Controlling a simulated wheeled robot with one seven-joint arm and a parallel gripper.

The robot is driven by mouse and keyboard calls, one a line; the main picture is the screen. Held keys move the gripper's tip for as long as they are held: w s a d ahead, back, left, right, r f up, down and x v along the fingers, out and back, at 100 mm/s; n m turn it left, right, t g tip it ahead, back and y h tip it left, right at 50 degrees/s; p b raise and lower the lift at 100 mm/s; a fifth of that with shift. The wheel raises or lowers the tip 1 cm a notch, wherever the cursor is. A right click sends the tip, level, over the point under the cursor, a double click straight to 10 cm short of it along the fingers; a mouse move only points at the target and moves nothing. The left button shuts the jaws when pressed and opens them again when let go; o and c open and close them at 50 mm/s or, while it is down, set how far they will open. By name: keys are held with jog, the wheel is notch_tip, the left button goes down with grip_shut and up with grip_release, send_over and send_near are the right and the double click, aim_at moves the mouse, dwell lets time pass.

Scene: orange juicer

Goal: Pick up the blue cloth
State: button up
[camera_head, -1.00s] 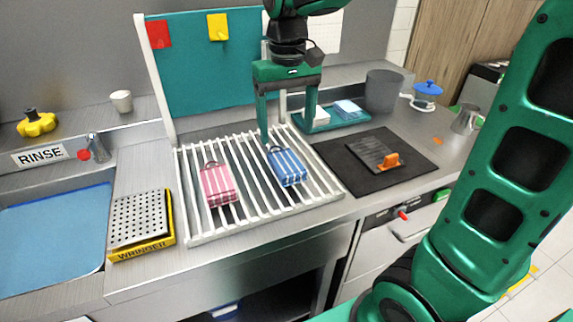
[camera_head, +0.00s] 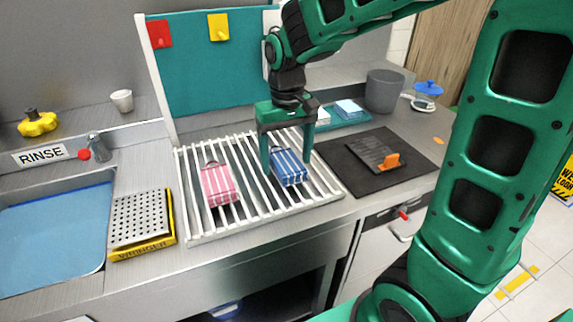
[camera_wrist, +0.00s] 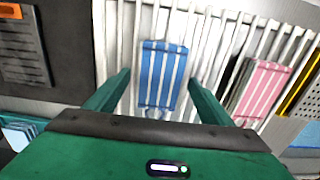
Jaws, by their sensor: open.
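The blue cloth (camera_head: 289,167) is folded, with white stripes, and lies on the white slatted rack (camera_head: 258,216). In the wrist view the blue cloth (camera_wrist: 162,77) lies ahead of and between the two fingers. My gripper (camera_head: 286,168) is open above the cloth, with one finger on each side of it in the picture. In the wrist view my gripper (camera_wrist: 158,88) is open and empty. I cannot tell how far the fingertips are above the slats.
A pink striped cloth (camera_head: 219,185) lies on the rack to the left. A dark mat (camera_head: 347,172) with a grey, orange-handled tool (camera_head: 378,153) is to the right. A yellow wringer tray (camera_head: 142,243) and sink (camera_head: 55,227) are at the left. A teal board (camera_head: 190,85) stands behind.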

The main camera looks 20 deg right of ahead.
aim_at(286, 160)
jog(key=c, duration=1.1)
jog(key=shift+r, duration=0.1)
jog(key=shift+r, duration=0.6)
notch_tip(286, 160, up, 3)
jog(key=shift+w+f, duration=0.1)
jog(key=s+a+r, duration=0.1)
jog(key=a+r, duration=0.1)
jog(key=a, duration=0.1)
jog(key=s+a+r, duration=0.2)
jog(key=a, duration=0.2)
jog(key=s+a+r, duration=0.1)
jog(key=a+r, duration=0.2)
jog(key=shift+s+a, duration=0.2)
jog(key=shift+a, duration=0.2)
